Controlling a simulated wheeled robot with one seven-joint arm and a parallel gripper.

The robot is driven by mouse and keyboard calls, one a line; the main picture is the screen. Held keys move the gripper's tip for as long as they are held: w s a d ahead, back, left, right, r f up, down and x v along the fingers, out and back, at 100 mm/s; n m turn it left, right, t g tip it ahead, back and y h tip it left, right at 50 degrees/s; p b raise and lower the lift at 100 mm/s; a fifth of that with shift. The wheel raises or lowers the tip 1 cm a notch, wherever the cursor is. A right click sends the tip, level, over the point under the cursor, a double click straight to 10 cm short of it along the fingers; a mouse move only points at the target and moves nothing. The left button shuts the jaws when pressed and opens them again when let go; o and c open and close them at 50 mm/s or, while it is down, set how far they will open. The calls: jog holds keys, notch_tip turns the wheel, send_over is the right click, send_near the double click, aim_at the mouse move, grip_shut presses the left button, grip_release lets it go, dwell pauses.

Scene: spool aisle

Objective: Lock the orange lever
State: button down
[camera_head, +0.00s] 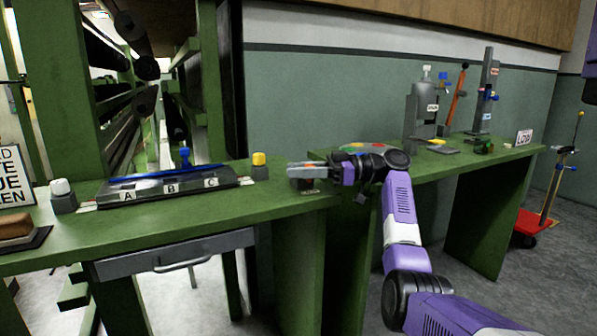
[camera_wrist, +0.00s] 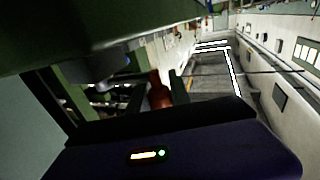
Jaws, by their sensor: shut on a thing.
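A small grey device (camera_head: 300,174) sits at the right end of the left green bench, with a thin orange lever (camera_head: 313,164) lying nearly level along its top. My gripper (camera_head: 335,172) comes in from the right at lever height and is shut on the lever's right end. The fingertips are small and partly hidden in the head view. In the wrist view a blurred red-orange part (camera_wrist: 158,92) shows beyond the dark gripper body; I cannot tell whether it is the lever.
A dark tray labelled A, B, C (camera_head: 170,190) and a yellow-topped block (camera_head: 260,165) stand left of the device. A coloured disc (camera_head: 367,147) lies behind my arm. The right bench (camera_head: 440,165) carries a press, an upright orange-red handle (camera_head: 457,92) and a sign.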

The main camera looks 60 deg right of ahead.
jog(key=c, duration=1.2)
grip_release()
jog(key=shift+o, duration=0.2)
jog(key=p+v, duration=0.1)
jog(key=v, duration=0.6)
jog(key=shift+s+d, duration=0.2)
jog(key=shift+d, duration=0.05)
jog(key=shift+s, duration=0.1)
